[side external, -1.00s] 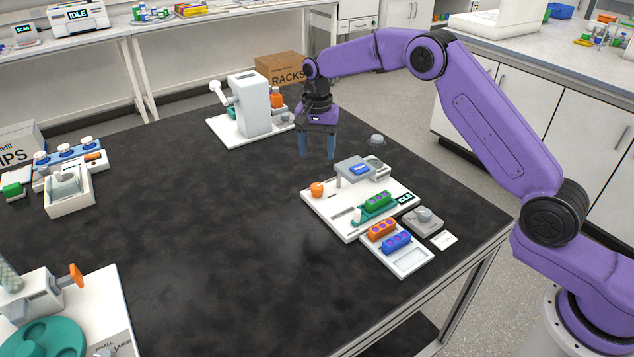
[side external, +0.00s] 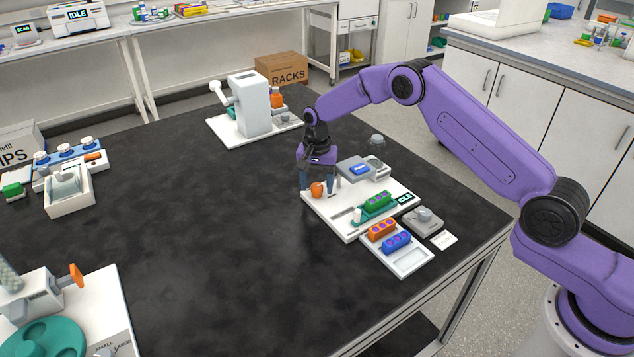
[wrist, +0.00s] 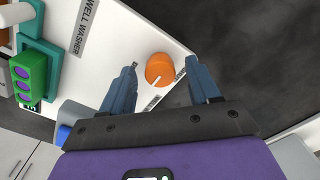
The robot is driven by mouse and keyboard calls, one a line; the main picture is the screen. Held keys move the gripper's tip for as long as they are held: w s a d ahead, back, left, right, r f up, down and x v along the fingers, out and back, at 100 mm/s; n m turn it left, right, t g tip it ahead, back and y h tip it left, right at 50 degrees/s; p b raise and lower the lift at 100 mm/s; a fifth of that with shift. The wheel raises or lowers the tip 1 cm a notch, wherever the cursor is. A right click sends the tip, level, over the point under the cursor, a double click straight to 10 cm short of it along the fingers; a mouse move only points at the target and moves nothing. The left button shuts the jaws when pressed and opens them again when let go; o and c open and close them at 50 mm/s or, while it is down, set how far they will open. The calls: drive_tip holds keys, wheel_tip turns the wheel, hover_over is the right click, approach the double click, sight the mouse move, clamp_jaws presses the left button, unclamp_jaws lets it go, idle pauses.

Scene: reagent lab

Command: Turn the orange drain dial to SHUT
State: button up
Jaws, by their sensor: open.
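The orange drain dial (side external: 317,189) sits at the upper left corner of a white base board (side external: 349,228). In the wrist view the open fingers (wrist: 165,75) are on either side of the dial with gaps visible. I cannot tell whether they reach down to its height.
On the board are a green strip (side external: 377,202) on a teal carrier and an IDLE display (side external: 405,198). A tray (side external: 412,263) with orange and blue strips adjoins its front. A grey block (side external: 357,171) stands close to my gripper's right.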

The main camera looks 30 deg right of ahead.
drive_tip(key=c, duration=1)
drive_tip(key=shift+c, duration=0.2)
drive_tip(key=shift+n, duration=0.4)
drive_tip(key=n, duration=0.8)
drive_tip(key=shift+n, duration=0.3)
drive_tip(key=n, duration=0.4)
drive_tip(key=shift+n, duration=2.2)
